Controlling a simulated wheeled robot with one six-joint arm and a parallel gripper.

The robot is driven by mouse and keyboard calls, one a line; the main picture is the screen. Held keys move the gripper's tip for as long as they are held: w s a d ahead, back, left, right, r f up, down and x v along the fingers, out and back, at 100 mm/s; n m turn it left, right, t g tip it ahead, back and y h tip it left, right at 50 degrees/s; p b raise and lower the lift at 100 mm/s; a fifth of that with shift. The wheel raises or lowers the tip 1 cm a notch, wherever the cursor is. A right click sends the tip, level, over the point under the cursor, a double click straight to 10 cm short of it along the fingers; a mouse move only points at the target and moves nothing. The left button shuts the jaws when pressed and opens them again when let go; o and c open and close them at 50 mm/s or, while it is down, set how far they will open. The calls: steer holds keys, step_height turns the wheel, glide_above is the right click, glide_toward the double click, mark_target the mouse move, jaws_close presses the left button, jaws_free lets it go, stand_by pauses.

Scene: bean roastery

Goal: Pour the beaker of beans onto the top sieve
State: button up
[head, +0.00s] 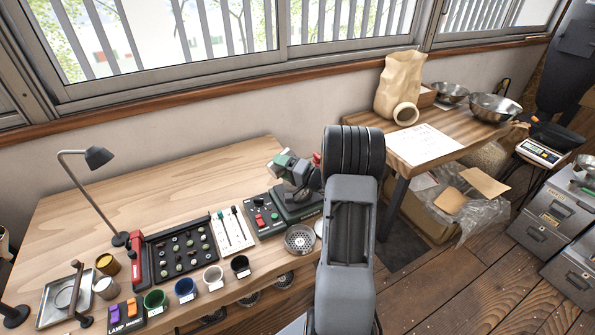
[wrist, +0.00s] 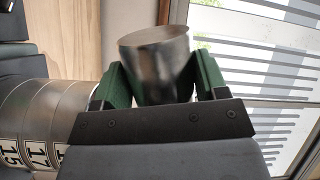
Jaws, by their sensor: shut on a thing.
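My gripper (wrist: 155,85) has green fingers and is shut on a shiny metal beaker (wrist: 155,60), one finger on each side. The beaker's rim faces the top of the wrist view; I cannot see any beans in it. A stack of metal sieves (wrist: 25,105) with labels 15 and 17 lies to the left in the wrist view, apart from the beaker, its axis running across the beaker's. In the head view my gripper (head: 290,165) is above the bench's right part, partly behind my arm. A round perforated metal disc (head: 299,238) shows below it.
The wooden bench (head: 130,205) holds a lamp (head: 97,158), a dark bean tray (head: 180,250), several small cups (head: 185,290) and a device with a red button (head: 262,218). A second table (head: 447,140) with a tan bag (head: 400,85) and bowls stands right. Windows are behind.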

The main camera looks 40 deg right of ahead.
steer(key=shift+w+d+r+m, duration=0.1)
steer(key=shift+d+r+m, duration=0.3)
steer(key=shift+d+m, duration=0.2)
steer(key=shift+d+r+m+t+p, duration=0.1)
steer(key=shift+r+m+t+p, duration=0.35)
steer(key=shift+m+p, duration=0.7)
steer(key=shift+d+f+m+t+p, duration=0.25)
steer(key=shift+f+m+t+p, duration=0.15)
steer(key=shift+m+p, duration=0.25)
stand_by(1.0)
steer(key=shift+w+d+r+m+t+h+p, duration=0.15)
steer(key=shift+d+r+m+t+p, duration=0.15)
steer(key=shift+m+p, duration=0.55)
steer(key=shift+d+r+m+t+h+p, duration=0.2)
steer(key=shift+d+m+p, duration=0.25)
steer(key=shift+m, duration=0.7)
stand_by(2.6)
